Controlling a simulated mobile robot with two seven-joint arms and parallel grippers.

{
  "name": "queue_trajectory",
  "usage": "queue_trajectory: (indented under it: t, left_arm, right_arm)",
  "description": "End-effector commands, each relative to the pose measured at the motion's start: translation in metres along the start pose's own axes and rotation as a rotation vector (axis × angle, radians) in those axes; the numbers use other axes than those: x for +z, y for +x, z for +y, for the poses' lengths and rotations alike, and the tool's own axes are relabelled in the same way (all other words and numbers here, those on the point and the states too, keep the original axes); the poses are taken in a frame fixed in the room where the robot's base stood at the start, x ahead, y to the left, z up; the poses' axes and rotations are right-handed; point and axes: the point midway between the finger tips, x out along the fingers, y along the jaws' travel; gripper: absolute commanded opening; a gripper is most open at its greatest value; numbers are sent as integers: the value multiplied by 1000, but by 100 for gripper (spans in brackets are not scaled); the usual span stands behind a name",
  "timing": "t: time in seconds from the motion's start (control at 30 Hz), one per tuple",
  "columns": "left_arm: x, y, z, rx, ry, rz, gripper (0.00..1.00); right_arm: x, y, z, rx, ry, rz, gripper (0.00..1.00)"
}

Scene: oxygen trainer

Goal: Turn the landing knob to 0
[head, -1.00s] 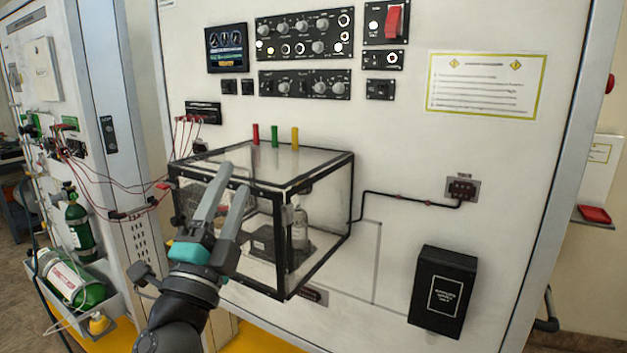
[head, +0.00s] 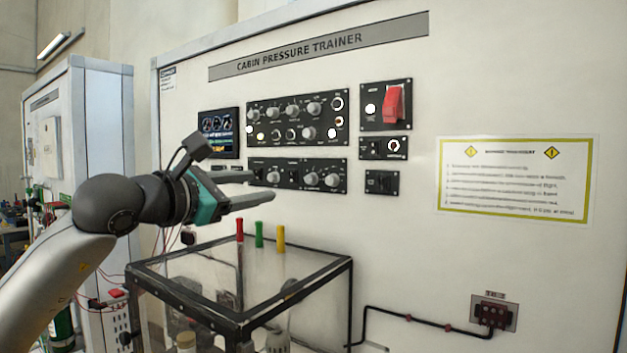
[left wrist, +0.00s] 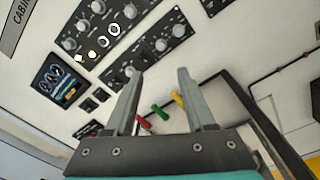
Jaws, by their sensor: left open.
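The cabin pressure trainer board carries an upper black knob panel (head: 341,120) with two rows of knobs and lamps. Below it is a lower black knob panel (head: 292,163) with several grey knobs, one of them a left knob (head: 273,177). The lettering is too small to read, so I cannot tell which knob is the landing knob or its setting. My left gripper (head: 261,187) is open and empty in front of the lower panel's left part, fingers pointing right. In the left wrist view the open fingers (left wrist: 158,75) point toward the panels, with nothing between them.
A clear box with a black frame (head: 240,324) stands below, with red (head: 240,229), green (head: 259,233) and yellow (head: 281,236) posts behind it. A screen (head: 220,128) is left of the panels. A red switch (head: 393,104) and notice (head: 515,178) are to the right.

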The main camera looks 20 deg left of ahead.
Motion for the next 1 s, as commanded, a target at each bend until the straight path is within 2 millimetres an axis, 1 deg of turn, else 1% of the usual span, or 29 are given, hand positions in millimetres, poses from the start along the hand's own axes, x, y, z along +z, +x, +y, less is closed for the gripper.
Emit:
queue_trajectory:
  t: [0.07, 0.2, 0.27, 0.43, 0.7, 0.8, 1.0]
  left_arm:
    - [1, 8, 0, -2, -3, 1, 55]
    - [3, 30, 0, -5, -6, -1, 55]
    - [3, 42, 0, -5, -6, -1, 55]
    - [3, 73, -1, -6, -6, -2, 55]
    - [3, 114, -1, -6, -6, -2, 55]
    - [2, 127, -2, -6, -4, -1, 55]
    - [2, 144, -2, -5, -4, -3, 55]
  right_arm:
    - [11, -5, -2, -3, 0, -17, 50]
    - [32, -17, -6, -9, 0, -51, 50]
    - [36, -22, -7, -10, 0, -59, 50]
    - [33, -33, -7, -10, 0, -57, 50]
    - [17, -47, -6, -9, 0, -34, 50]
    - [16, -52, -6, -9, 0, -33, 50]
    - [15, -57, -6, -10, 0, -33, 50]
